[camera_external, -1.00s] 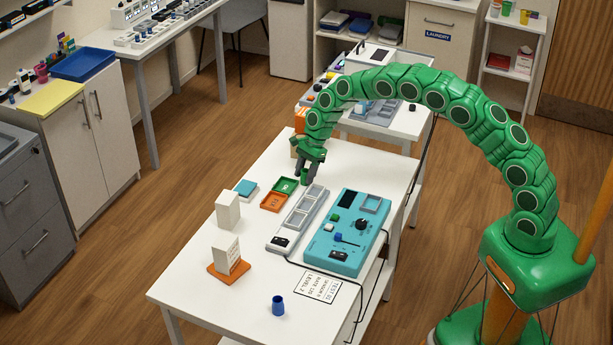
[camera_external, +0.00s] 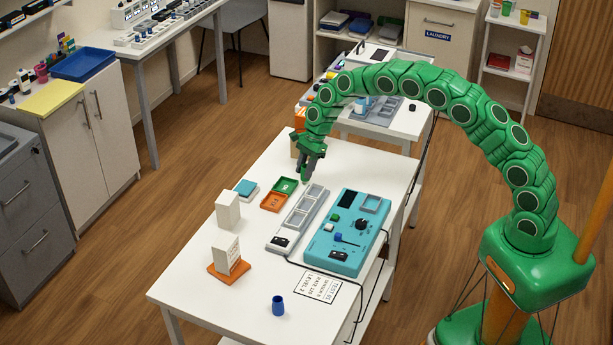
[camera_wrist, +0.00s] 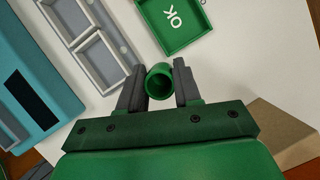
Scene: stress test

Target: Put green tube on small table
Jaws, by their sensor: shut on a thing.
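The green tube (camera_wrist: 158,82) is a small hollow cylinder, seen from its open end in the wrist view. My gripper (camera_wrist: 159,88) has its dark fingers on either side of it and is shut on it. In the external view my gripper (camera_external: 306,180) points down at the far end of the white table (camera_external: 200,285), just beyond the grey tray (camera_external: 298,217) and beside the green OK tray (camera_external: 285,186). The tube is hard to make out there. I cannot tell whether it touches the tabletop.
A teal test box (camera_external: 345,232) stands right of the grey tray. An orange tray (camera_external: 274,202), a white block (camera_external: 228,210), a card on an orange stand (camera_external: 229,261) and a blue cup (camera_external: 278,305) stand on the table. A cluttered second table (camera_external: 400,125) is behind.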

